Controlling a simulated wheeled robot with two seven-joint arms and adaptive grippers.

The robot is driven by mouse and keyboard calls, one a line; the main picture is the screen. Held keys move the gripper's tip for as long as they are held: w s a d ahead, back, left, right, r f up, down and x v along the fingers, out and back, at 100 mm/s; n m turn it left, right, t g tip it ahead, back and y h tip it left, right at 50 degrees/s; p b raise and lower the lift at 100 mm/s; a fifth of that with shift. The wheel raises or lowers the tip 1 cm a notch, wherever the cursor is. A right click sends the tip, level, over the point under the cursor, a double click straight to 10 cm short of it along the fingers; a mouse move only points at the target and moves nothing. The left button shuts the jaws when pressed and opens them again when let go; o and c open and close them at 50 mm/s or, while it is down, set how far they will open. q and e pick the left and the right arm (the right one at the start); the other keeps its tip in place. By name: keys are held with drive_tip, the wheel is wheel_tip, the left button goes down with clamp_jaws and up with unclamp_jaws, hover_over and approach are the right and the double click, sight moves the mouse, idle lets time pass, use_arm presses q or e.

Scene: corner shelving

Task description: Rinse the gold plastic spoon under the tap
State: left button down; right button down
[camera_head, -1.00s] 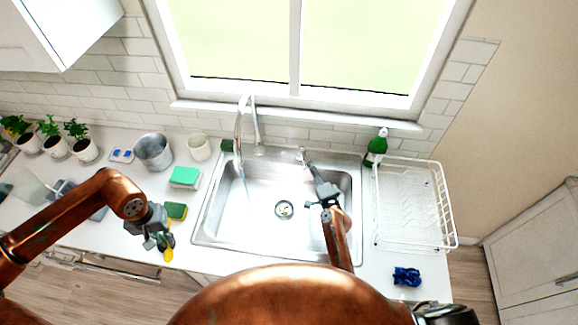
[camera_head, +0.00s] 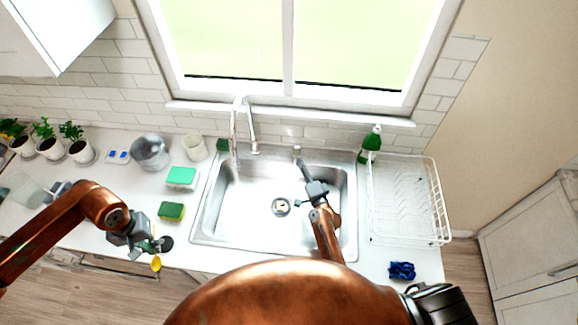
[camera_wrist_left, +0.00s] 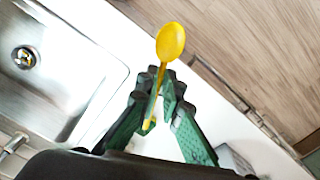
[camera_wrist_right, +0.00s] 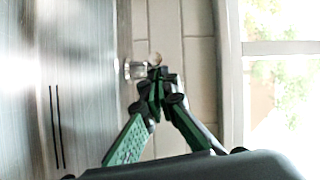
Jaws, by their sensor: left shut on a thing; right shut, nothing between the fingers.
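The gold plastic spoon (camera_head: 156,263) is held by its handle in my left gripper (camera_head: 148,246), over the counter's front edge, left of the sink. In the left wrist view the yellow spoon (camera_wrist_left: 170,42) points its bowl away from the fingers, which are shut on the handle. The tap (camera_head: 236,130) is a tall silver gooseneck behind the sink (camera_head: 225,225). I see no clear water stream. My right gripper (camera_head: 299,160) is shut and empty, its tips close to the small silver tap handle (camera_head: 297,149). In the right wrist view I cannot tell whether they touch the handle (camera_wrist_right: 135,69).
A green-and-yellow sponge (camera_head: 171,211), a green-topped block (camera_head: 181,177), a metal bucket (camera_head: 150,152) and a cup (camera_head: 194,147) stand left of the sink. A green bottle (camera_head: 369,145), a white dish rack (camera_head: 405,238) and a blue cloth (camera_head: 402,271) are at the right.

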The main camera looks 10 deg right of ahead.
drive_tip(key=s+d+r+b, duration=0.1)
drive_tip(key=s+d, duration=0.1)
drive_tip(key=s, duration=0.9)
drive_tip(key=shift+s+d, duration=0.15)
drive_tip(key=shift+d, duration=0.2)
